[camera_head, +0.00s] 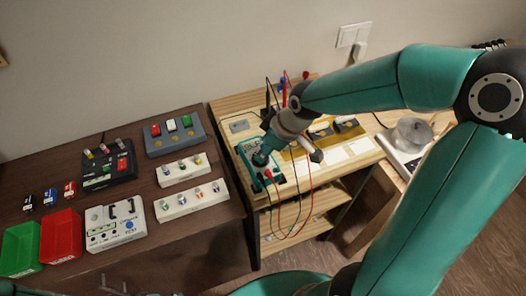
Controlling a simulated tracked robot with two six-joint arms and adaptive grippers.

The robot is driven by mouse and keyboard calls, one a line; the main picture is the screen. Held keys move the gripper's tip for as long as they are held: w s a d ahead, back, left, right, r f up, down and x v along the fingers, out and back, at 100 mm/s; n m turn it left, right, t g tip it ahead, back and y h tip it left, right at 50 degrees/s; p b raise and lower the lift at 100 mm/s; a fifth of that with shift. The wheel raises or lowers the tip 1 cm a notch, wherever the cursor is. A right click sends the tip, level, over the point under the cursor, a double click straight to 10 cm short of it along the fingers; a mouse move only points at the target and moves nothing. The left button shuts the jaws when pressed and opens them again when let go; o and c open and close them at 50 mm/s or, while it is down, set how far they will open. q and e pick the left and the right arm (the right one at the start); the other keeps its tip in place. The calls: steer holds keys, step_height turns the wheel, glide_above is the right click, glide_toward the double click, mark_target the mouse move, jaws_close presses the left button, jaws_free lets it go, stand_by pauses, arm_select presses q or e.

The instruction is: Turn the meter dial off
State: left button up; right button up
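The meter (246,151) has a teal frame and lies on the light wooden bench, left of its middle. Red and black leads run from it. My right arm reaches in from the right, and my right gripper (264,158) is right over the meter, pointing down. The gripper and wrist hide the dial and most of the meter's face. I cannot tell whether the fingers touch the dial or how far apart they are. A small part of what looks like my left gripper (110,287) shows at the bottom left edge, far from the meter; its fingers are too cut off to judge.
Red and black probes (284,90) stand behind the meter, and loose leads hang over the bench's front. Yellow-brown holders (322,128) and white sheets (336,155) lie right of it. The dark table (140,180) at left carries switch boxes, a green bin (20,247) and a red bin (61,236).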

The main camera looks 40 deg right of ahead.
steer(key=shift+x, duration=1.5)
jaws_close()
